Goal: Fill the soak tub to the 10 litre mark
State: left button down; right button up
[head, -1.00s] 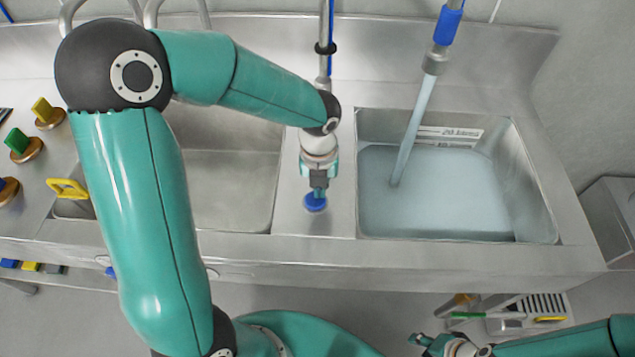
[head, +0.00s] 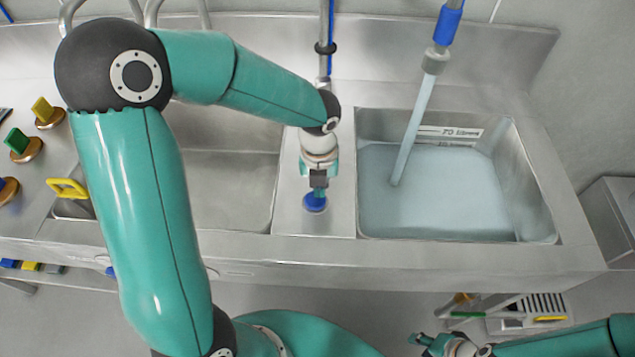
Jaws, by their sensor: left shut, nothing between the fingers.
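The soak tub (head: 540,200) is the right-hand steel basin, partly filled with bluish water (head: 450,200). A stream of water (head: 412,130) runs into it from the blue-collared spout (head: 437,55) above. A marked scale plate (head: 450,132) is on its back wall, above the water; its lettering is too small to read. My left gripper (head: 318,190) points down, shut and empty, at a blue round knob (head: 315,203) on the deck between the basins. I cannot tell whether it touches the knob. My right gripper (head: 425,342) is at the bottom right, below the sink front, away from the tub.
An empty left basin (head: 235,185) is partly behind my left arm. Yellow and green valve knobs (head: 17,142) and a yellow handle (head: 68,188) are at the far left. A rack with a drain grille (head: 530,310) is under the sink at the right.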

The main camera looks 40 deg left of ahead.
pick_arm(q)
jog(key=shift+s+f+p, duration=0.2)
jog(key=shift+s+p, duration=0.1)
jog(key=shift+p, duration=0.15)
jog(key=r+p, duration=0.2)
jog(key=r, duration=0.1)
jog(key=r+p, duration=0.1)
jog(key=shift+w+r+p, duration=0.15)
jog(key=shift+w+p, duration=0.2)
notch_tip(320, 180, up, 10)
jog(key=shift+b, duration=0.4)
jog(key=shift+s, duration=0.1)
